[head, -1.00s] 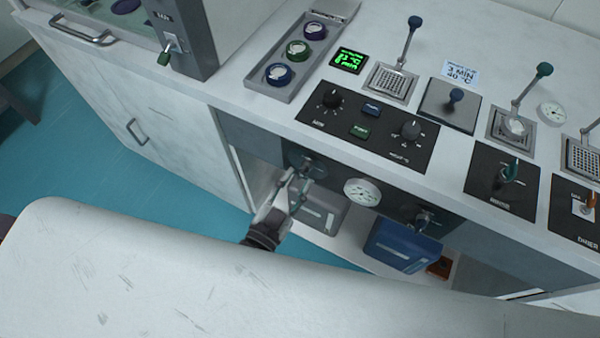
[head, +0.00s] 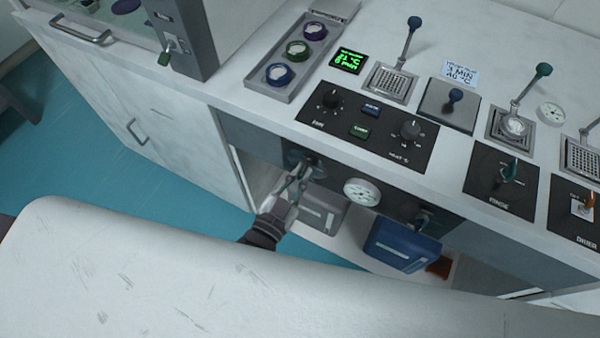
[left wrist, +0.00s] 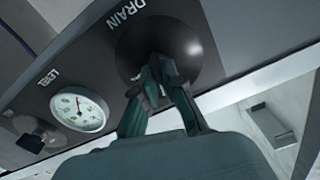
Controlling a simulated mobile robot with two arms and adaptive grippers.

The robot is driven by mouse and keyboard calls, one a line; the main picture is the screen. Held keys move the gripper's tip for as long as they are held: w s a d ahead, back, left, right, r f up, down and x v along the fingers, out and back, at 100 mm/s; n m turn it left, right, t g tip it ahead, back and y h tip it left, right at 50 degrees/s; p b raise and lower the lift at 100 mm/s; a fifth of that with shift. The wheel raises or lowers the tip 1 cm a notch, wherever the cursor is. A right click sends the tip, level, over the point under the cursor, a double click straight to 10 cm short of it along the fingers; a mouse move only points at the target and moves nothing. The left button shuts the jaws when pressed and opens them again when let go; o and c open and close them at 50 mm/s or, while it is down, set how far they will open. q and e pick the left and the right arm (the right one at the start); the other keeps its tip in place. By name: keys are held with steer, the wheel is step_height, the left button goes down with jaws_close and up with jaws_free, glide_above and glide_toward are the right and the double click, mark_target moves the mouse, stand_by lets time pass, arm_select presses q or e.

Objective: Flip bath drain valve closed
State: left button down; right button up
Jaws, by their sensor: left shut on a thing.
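The bath drain valve (head: 312,160) sits on the dark front panel under the counter edge, left of a round dial. In the left wrist view its round dark base (left wrist: 195,45) shows beside the label DRAIN. My left gripper (head: 294,187) reaches up to it from below. In the left wrist view the fingers (left wrist: 158,78) come together at the valve's middle, shut on its handle. The fingers hide most of the handle, so its exact angle is hard to tell. My right gripper is not in view.
The level gauge (head: 362,192) and another valve (head: 422,218) are on the same panel to the right. A grey container (head: 320,216) and a blue container (head: 400,246) stand below. A white surface (head: 200,285) fills the foreground.

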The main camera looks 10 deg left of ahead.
arm_select(q)
steer(key=shift+r+n+p, duration=0.3)
steer(key=shift+n+p, duration=0.6)
steer(key=shift+p, duration=0.2)
steer(key=shift+f+n, duration=0.15)
steer(key=shift+n, duration=0.25)
steer(key=shift+f, duration=0.15)
steer(key=c, duration=1.3)
jaws_free()
steer(key=shift+o, duration=0.2)
steer(key=v, duration=1.2)
